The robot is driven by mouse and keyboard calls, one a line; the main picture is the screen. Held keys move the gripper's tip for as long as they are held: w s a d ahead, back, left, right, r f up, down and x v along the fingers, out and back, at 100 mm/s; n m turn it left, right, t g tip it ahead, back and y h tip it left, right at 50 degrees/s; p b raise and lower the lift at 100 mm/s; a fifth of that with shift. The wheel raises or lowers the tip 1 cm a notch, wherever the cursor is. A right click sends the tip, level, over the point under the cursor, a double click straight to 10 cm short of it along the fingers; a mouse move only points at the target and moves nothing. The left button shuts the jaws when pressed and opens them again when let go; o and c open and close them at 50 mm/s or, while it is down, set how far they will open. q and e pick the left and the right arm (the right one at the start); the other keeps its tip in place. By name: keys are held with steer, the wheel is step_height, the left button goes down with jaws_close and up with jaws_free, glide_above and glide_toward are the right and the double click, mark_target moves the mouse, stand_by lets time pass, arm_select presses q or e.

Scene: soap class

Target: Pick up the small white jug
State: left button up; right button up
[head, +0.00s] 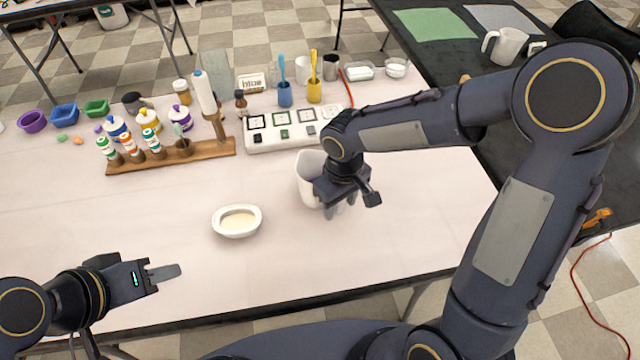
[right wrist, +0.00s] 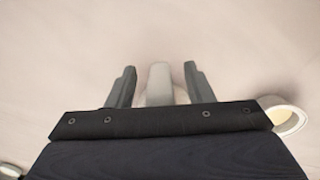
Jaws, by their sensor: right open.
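A white jug (head: 309,170) stands upright on the pale table, right of centre, partly hidden behind my right gripper. My right gripper (head: 338,208) points down at its near right side. In the right wrist view, my right gripper (right wrist: 159,75) is open, with a pale upright part of the jug (right wrist: 160,82), seemingly its handle, between the fingers. Gaps show on both sides, so the fingers do not grip it. My left gripper (head: 165,273) is over the table's front left; its finger gap cannot be made out.
A white oval dish (head: 237,221) with cream-coloured contents lies left of the jug. A wooden rack (head: 170,157) of bottles and a white panel (head: 285,128) stand behind. Another white jug (head: 507,46) is on the dark table. The front middle is clear.

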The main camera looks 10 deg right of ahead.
steer(key=shift+f, duration=0.45)
jaws_close()
steer(key=shift+r, duration=0.2)
steer(key=shift+r, duration=0.65)
steer(key=s+a+r, duration=0.8)
steer(key=s+r, duration=0.3)
steer(key=shift+s+r, duration=0.15)
steer(key=shift+r, duration=0.05)
